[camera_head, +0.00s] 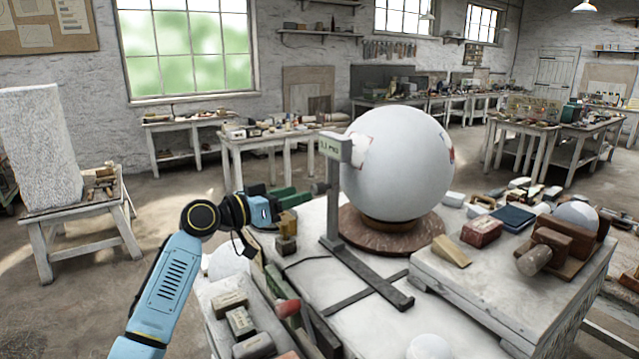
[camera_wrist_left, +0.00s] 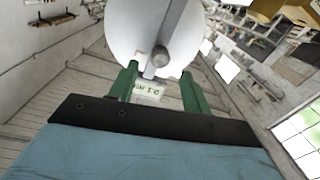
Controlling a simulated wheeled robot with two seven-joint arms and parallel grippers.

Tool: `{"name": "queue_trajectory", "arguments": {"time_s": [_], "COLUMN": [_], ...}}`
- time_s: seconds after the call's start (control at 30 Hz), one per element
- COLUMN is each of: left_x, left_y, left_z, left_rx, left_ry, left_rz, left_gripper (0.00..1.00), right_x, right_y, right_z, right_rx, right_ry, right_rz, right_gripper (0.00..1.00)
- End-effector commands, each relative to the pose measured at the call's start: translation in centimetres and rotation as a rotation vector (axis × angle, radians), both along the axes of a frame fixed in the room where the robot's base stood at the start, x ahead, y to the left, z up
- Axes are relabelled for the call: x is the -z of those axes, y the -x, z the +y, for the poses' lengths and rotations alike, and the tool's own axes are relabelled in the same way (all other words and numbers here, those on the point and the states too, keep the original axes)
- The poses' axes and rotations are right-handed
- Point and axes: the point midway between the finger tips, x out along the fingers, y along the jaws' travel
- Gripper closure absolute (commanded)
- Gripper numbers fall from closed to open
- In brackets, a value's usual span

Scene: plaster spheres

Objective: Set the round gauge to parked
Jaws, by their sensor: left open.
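The gauge stand (camera_head: 334,205) is a grey upright post on dark flat feet, with a pale lettered label (camera_head: 330,147) on its head and a small knob (camera_head: 318,188) on its left side. It stands just left of a big white plaster sphere (camera_head: 395,165) on a round brown base (camera_head: 390,235). My left gripper (camera_head: 300,194) is open, with green fingers pointing at the post from the left. In the left wrist view, the gripper (camera_wrist_left: 160,70) has the grey post and a round knob (camera_wrist_left: 160,56) between its fingertips, seemingly without contact. My right gripper is out of view.
Blocks and a red-handled tool (camera_head: 288,307) lie at the table's near left. A raised white slab (camera_head: 500,285) at the right holds a wooden clamp (camera_head: 550,248), a blue book (camera_head: 513,217) and a red box (camera_head: 482,231). A small white dome (camera_head: 429,347) sits at the front.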

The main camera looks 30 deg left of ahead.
Motion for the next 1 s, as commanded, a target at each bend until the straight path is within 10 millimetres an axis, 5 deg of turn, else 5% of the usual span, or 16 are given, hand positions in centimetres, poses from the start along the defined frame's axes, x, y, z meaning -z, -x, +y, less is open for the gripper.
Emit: {"name": "queue_trajectory", "arguments": {"time_s": [0.37, 0.77, 1.0], "left_x": [-0.1, 0.1, 0.1], "left_y": [-5.5, -6.2, -6.2], "left_z": [-2.9, -3.3, -3.3], "left_rx": [0.0, 0.0, 0.0], "left_ry": [0.001, -0.001, -0.001], "left_rz": [0.002, 0.002, 0.002], "left_gripper": [0.52, 0.52, 0.8], "right_x": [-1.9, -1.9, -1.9], "right_y": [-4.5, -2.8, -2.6], "right_z": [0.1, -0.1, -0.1], "right_rx": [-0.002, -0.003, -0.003], "right_ry": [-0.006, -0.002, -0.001], "right_rz": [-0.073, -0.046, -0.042], "right_gripper": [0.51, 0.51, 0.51]}}
